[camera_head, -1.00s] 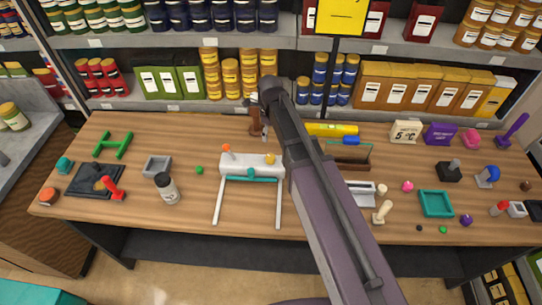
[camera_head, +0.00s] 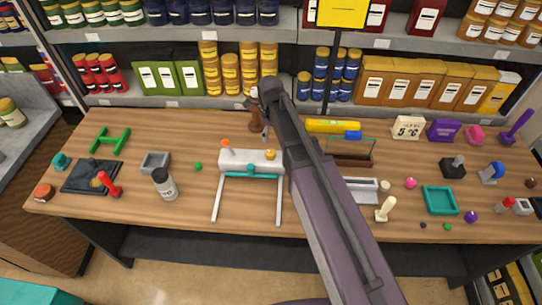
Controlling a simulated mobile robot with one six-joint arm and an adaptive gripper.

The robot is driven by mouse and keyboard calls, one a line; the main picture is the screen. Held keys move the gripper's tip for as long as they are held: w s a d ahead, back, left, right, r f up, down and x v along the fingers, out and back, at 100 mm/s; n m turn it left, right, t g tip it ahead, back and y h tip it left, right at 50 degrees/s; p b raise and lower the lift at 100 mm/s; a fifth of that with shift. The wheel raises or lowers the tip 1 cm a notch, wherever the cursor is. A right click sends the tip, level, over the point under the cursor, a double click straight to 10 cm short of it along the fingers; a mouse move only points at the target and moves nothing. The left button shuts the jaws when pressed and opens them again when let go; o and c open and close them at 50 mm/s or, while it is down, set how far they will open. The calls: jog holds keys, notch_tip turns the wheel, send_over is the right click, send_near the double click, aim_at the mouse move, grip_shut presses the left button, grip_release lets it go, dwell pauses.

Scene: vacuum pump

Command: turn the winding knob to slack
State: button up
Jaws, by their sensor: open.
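I cannot tell for certain which part is the winding knob. A pale block device (camera_head: 240,161) with two long white legs and a teal bar stands at the middle of the table. It carries an orange knob (camera_head: 225,144) at its left and a yellow ball knob (camera_head: 270,155) at its right. My gripper (camera_head: 266,134) is small and partly hidden by my arm. It is open, above the table just behind the yellow knob, and seems apart from it. A brown upright object (camera_head: 254,118) stands close to the gripper's left.
A white bottle (camera_head: 165,185), a grey tray (camera_head: 155,162) and a dark plate with a red lever (camera_head: 108,184) lie left. A yellow cylinder (camera_head: 330,125), brown holder (camera_head: 350,160) and teal tray (camera_head: 439,200) lie right. Stocked shelves stand behind. Front-left tabletop has free room.

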aim_at(271, 152)
jog(key=shift+f+b, duration=5.15)
jog(key=shift+f, duration=0.3)
jog(key=c, duration=1.1)
jog(key=shift+d, duration=0.2)
jog(key=shift+c, duration=0.2)
jog(key=shift+a, duration=0.15)
